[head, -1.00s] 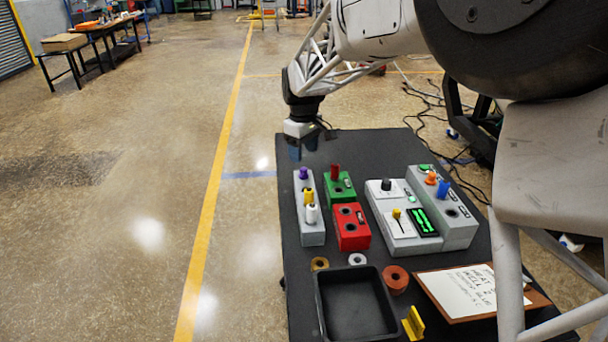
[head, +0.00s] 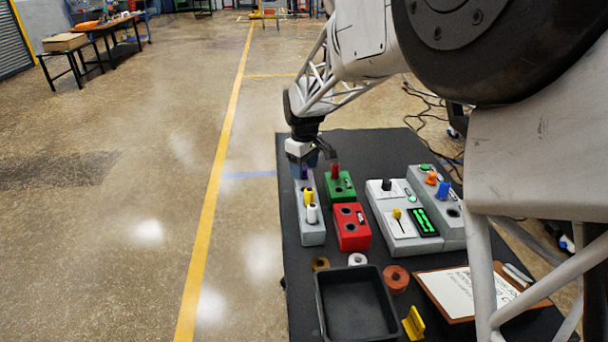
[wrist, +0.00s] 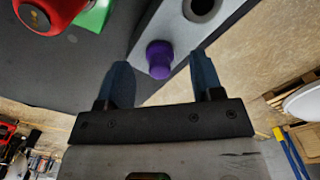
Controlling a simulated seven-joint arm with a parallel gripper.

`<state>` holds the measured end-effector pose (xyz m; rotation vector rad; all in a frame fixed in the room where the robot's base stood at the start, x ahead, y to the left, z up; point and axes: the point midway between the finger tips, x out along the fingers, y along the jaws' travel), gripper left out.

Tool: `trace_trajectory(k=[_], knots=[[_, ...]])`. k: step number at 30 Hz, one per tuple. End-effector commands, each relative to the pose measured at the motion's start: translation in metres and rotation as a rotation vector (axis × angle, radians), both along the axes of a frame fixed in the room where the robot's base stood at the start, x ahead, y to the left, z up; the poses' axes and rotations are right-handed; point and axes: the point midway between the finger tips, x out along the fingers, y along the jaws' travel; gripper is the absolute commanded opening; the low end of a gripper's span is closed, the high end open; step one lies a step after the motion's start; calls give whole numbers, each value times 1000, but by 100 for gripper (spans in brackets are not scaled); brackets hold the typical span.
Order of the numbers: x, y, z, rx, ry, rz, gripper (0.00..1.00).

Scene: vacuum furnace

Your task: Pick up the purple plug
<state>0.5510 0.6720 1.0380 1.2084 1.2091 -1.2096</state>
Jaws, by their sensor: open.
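The purple plug (wrist: 159,60) stands in the grey block (wrist: 180,40) in the wrist view. In the head view my gripper (head: 302,167) is over the far end of that narrow grey block (head: 311,228) and mostly hides the plug. In the wrist view my gripper (wrist: 159,64) is open, with its two blue fingers on either side of the plug and gaps between them and it. I cannot tell exactly how far down the fingertips reach along the plug.
A yellow plug (head: 308,197) and a white plug (head: 312,214) stand in the same block. Right of it are a green block (head: 341,191) with a red plug and a red block (head: 351,236). A black tray (head: 356,305) sits in front.

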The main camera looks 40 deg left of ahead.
Motion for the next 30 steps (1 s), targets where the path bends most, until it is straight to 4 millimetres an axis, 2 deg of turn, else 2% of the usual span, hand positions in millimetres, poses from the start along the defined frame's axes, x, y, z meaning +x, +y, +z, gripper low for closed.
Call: trace_trajectory(k=[6, 22, 30], knots=[[0, 0, -12, 1, 0, 0, 60], [0, 0, -12, 1, 0, 0, 60], [0, 0, -12, 1, 0, 0, 19]])
